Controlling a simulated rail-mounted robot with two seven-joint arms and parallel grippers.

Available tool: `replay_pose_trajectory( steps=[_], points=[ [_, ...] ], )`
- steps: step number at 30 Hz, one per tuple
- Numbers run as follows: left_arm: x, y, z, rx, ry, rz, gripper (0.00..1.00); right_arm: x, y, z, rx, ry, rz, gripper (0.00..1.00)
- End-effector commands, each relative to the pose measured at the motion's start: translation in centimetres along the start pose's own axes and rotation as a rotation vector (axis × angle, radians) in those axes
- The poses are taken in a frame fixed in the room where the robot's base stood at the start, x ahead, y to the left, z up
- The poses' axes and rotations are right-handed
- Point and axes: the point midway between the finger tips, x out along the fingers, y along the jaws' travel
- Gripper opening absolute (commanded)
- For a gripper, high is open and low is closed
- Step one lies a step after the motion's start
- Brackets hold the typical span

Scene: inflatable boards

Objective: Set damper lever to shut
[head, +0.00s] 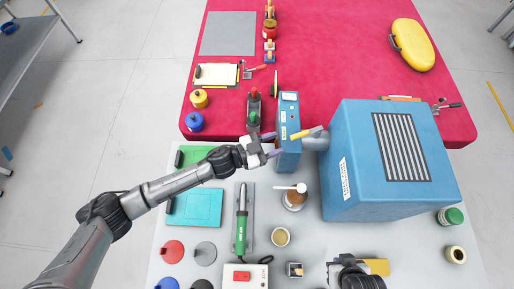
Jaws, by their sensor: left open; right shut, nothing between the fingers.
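The damper lever (303,134) is a yellow handle with a grey end, above the short grey duct (315,144) between a narrow blue box (289,112) and a large blue housing (350,165). It lies nearly crosswise in the head view, its yellow tip pointing left and slightly down over the narrow box. My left gripper (271,144) is open, its purple fingers pointing right at the narrow box's left side, short of the lever tip. I cannot tell whether the fingers touch the box. Part of my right arm shows at the bottom; its fingertips are not visible.
A red-and-green device (254,112) stands just behind my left gripper. Coloured discs lie front left. The red mat (330,50) has free room behind.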

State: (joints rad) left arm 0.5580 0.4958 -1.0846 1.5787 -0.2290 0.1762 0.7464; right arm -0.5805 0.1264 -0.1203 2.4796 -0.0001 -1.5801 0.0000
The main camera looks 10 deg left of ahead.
Motion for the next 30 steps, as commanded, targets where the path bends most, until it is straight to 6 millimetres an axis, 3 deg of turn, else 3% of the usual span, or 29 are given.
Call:
replay_pose_trajectory(
  steps=[6, 12, 30],
  points=[
    [-3.5, 0.0, 0.1, -0.001, -0.002, -0.001, 0.43, 0.2, -0.1, 0.0, 0.005, 0.001, -0.004, 0.0],
    [-5.0, 0.0, 0.0, -0.001, 0.0, 0.0, 0.43, 0.3, -0.3, 0.0, 0.009, 0.001, -0.007, 0.0],
    [-5.2, -0.8, -0.1, 0.038, -0.04, -0.056, 0.43, 0.2, -0.1, 0.0, 0.004, 0.004, -0.002, 0.0]
  ],
)
